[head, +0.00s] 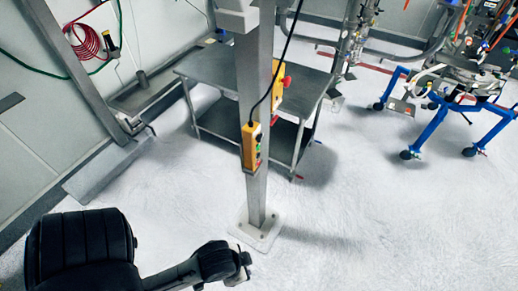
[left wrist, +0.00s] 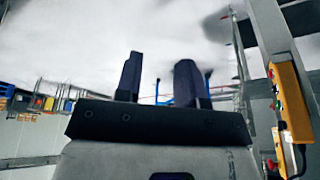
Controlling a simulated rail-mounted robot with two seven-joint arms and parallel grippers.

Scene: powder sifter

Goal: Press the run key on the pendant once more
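The yellow pendant (head: 250,147) hangs by a black cable against the grey steel post. It has a green key and lower ones, and its small labels cannot be read. In the left wrist view the pendant (left wrist: 291,100) is at the right edge, with red and green keys on its side. My left gripper (head: 242,267) is low in the head view, below the pendant and apart from it. In the left wrist view its dark fingers (left wrist: 158,82) stand apart with nothing between them. My right gripper is not in view.
The post (head: 257,200) stands on a white base plate. A second yellow box (head: 279,88) with a red button is higher on it. A steel table (head: 215,68) stands behind. A blue-legged frame (head: 435,125) is at the right. The floor at front right is clear.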

